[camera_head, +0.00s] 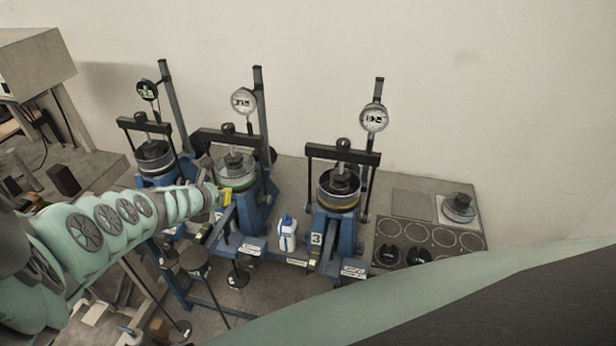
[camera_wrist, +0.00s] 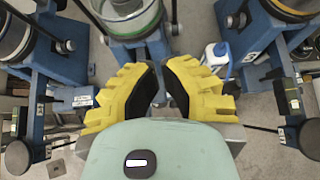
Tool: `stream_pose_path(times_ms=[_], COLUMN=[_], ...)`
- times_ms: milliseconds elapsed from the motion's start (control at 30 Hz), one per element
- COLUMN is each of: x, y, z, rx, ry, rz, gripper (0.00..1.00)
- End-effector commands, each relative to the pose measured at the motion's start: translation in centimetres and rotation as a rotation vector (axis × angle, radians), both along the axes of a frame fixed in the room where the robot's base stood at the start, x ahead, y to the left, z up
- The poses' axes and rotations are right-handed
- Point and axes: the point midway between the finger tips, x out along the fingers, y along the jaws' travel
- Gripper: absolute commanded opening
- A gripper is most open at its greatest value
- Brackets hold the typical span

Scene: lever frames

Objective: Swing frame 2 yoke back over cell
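Frame 2 is the middle blue lever frame (camera_head: 252,212), with a round cell (camera_head: 238,178). Its black yoke crossbar (camera_head: 212,135) shows behind the stem at the cell's top; I cannot tell whether it is directly over the cell or leaning back. The cell's clear, green-ringed rim (camera_wrist: 128,26) is at the top of the wrist view; no yoke bar shows there. My gripper (camera_wrist: 160,65), with yellow fingers and black pads, is low in front of the cell. A narrow gap shows between the tips, with nothing clearly held. It also shows in the head view (camera_head: 224,198).
Frame 1 (camera_head: 155,160) stands left and frame 3 (camera_head: 340,190) right, with crossbars above their cells. Dial gauges, including the middle one (camera_head: 243,101), stand behind. A white bottle (camera_head: 287,234) sits between frames 2 and 3. A grey bench (camera_head: 410,204) is at right.

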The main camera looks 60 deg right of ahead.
Motion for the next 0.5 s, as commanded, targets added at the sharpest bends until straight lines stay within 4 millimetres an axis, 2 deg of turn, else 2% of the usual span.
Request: stream_pose_path(times_ms=[500], x=[-1.2], y=[2.4], z=[-3.5], rx=[-0.11], ry=[-0.045], rz=[-0.001], gripper=[0.0])
